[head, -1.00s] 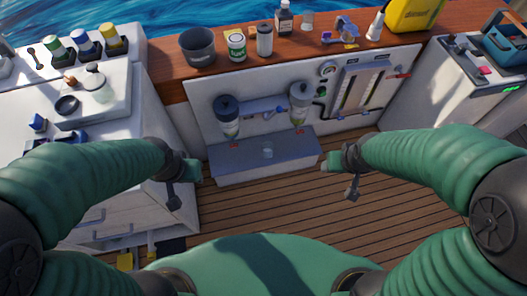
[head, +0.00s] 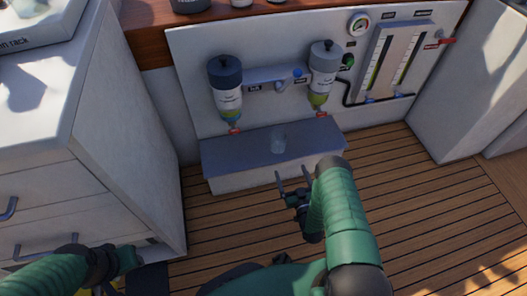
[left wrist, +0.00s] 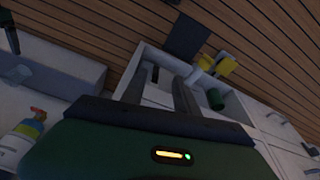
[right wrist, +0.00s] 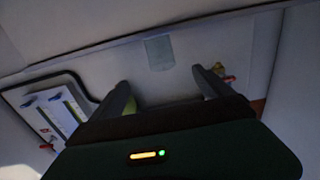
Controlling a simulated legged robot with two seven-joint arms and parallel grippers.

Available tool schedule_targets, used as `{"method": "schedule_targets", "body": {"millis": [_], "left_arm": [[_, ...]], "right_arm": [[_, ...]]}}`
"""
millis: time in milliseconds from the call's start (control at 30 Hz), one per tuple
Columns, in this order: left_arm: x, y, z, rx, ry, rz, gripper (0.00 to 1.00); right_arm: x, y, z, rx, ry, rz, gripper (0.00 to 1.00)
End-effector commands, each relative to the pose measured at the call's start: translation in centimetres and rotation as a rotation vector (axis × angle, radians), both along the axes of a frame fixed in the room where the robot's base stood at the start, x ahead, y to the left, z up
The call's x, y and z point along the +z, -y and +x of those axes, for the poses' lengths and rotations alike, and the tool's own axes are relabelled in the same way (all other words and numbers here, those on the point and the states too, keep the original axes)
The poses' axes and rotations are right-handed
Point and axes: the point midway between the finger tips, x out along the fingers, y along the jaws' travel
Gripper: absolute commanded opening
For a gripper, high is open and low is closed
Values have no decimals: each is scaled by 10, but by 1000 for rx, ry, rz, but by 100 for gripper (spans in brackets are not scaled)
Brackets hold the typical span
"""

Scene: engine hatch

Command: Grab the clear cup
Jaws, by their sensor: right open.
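The clear cup (head: 278,143) stands on the grey ledge (head: 232,157) below two bottle dispensers. It also shows in the right wrist view (right wrist: 159,53), beyond and between the fingertips. My right gripper (head: 292,177) is open and empty in front of the ledge, a little to the right of the cup and apart from it. My left gripper (head: 134,258) is low at the left by the white cabinet. In the left wrist view its fingers (left wrist: 160,90) stand apart before an open drawer (left wrist: 228,92); whether they touch its edge is unclear.
Two bottles, the left one (head: 226,90) and the right one (head: 321,75), hang above the ledge on a white panel with a gauge (head: 359,23). The white drawer cabinet (head: 95,150) bounds the left side. The plank deck (head: 410,200) at right is clear.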

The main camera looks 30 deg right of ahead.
Motion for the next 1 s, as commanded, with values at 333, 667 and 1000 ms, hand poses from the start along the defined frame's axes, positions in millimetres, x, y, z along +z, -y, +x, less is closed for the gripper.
{"method": "schedule_targets", "body": {"millis": [333, 667, 1000], "left_arm": [[-47, 0, 0, 0, 0, 0, 36], [-82, 0, 0, 0, 0, 0, 36], [-96, 0, 0, 0, 0, 0, 36]], "right_arm": [[-2, 20, 86, 2, 2, -3, 90], [-2, 28, 130, 2, 3, -2, 90], [7, 34, 158, 2, -2, 0, 90]]}}
